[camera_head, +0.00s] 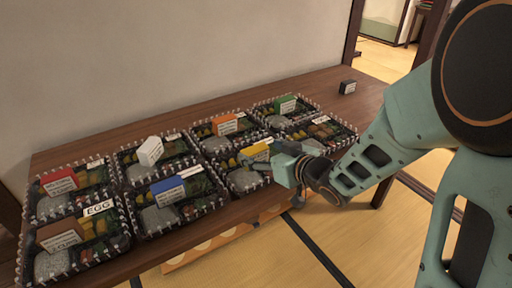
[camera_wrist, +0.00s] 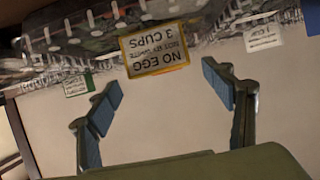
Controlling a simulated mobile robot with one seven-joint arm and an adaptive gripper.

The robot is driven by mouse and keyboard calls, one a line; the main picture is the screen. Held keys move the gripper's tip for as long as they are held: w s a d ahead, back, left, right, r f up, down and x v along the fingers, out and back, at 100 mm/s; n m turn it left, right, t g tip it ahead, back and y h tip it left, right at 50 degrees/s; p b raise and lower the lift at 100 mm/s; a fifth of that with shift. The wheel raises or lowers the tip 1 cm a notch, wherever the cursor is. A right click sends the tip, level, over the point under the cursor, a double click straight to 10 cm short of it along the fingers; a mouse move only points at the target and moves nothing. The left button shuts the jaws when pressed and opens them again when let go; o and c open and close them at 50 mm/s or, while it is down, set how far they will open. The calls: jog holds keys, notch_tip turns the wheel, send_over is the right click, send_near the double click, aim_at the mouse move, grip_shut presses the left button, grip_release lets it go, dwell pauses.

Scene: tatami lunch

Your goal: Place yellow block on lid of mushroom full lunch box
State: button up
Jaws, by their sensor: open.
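The yellow block (camera_head: 256,153) has a white label and lies on the lid of the third front-row lunch box (camera_head: 243,181). In the wrist view, its label (camera_wrist: 157,50) reads "NO EGG 3 CUPS", upside down. My gripper (camera_head: 277,163) is at the front right of this block. In the wrist view, my gripper (camera_wrist: 162,82) is open, its blue-padded fingers apart with the block beyond and between them, not gripped. Most box labels are too small to read, so I cannot tell which box is the mushroom one.
Two rows of clear-lidded boxes fill the wooden table (camera_head: 345,112). Red (camera_head: 60,182), white (camera_head: 150,151), orange (camera_head: 224,124), green (camera_head: 285,104), brown (camera_head: 60,236) and blue (camera_head: 168,189) blocks sit on lids.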

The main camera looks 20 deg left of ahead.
jog(key=p+v, duration=0.1)
jog(key=v, duration=0.7)
